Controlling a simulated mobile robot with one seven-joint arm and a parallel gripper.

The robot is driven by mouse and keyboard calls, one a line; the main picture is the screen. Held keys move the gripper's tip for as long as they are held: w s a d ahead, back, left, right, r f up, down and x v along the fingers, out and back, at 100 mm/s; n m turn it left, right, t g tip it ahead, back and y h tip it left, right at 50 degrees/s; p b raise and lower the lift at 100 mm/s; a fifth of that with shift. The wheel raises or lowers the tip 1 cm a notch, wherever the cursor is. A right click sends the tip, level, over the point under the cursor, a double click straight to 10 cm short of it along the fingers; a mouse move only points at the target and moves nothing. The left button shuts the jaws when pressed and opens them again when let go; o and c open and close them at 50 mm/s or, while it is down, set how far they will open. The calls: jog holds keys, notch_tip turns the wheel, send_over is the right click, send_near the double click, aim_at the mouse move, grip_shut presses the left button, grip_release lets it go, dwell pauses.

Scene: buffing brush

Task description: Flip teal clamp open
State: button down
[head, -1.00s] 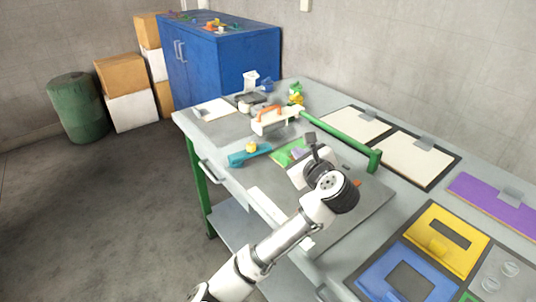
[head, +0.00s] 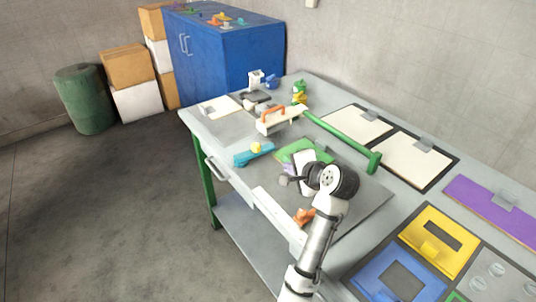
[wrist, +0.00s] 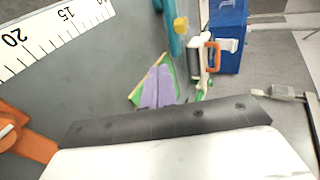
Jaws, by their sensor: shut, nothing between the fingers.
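The teal clamp (head: 253,155) lies on the grey work board, left of my gripper in the head view, with a yellow knob (head: 256,147) on top. Part of the teal clamp (wrist: 173,38) also shows at the top of the wrist view, beside its yellow knob (wrist: 181,25). My gripper (head: 285,180) is shut and empty, to the right of the clamp and nearer the camera, apart from it. My white hand with its dark edge fills the bottom of the wrist view, and the fingertips do not show clearly there. Whether the clamp is fully closed is too small to tell.
An orange clamp (head: 304,216) is just below my gripper, by a white ruler (head: 279,213) on the board's front edge. A green and purple piece (wrist: 158,88) lies nearby. A white tool with an orange handle (head: 272,118) and a green bar (head: 340,139) stand farther back.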

jog(key=shift+w, duration=0.1)
jog(key=p, duration=0.3)
send_near(264, 154)
jog(key=shift+w+a+f, duration=0.15)
jog(key=shift+f, duration=0.45)
jog(key=shift+w+a+f, duration=0.15)
jog(key=shift+a+f, duration=0.05)
jog(key=shift+f, duration=0.45)
jog(key=shift+w+a+f+p, duration=0.15)
jog(key=shift+w+a+p, duration=0.3)
jog(key=shift+w, duration=0.55)
jog(key=shift+w+a+f+p, duration=0.25)
jog(key=shift+w+a, duration=0.4)
jog(key=shift+w, duration=0.35)
jog(key=shift+w, duration=0.1)
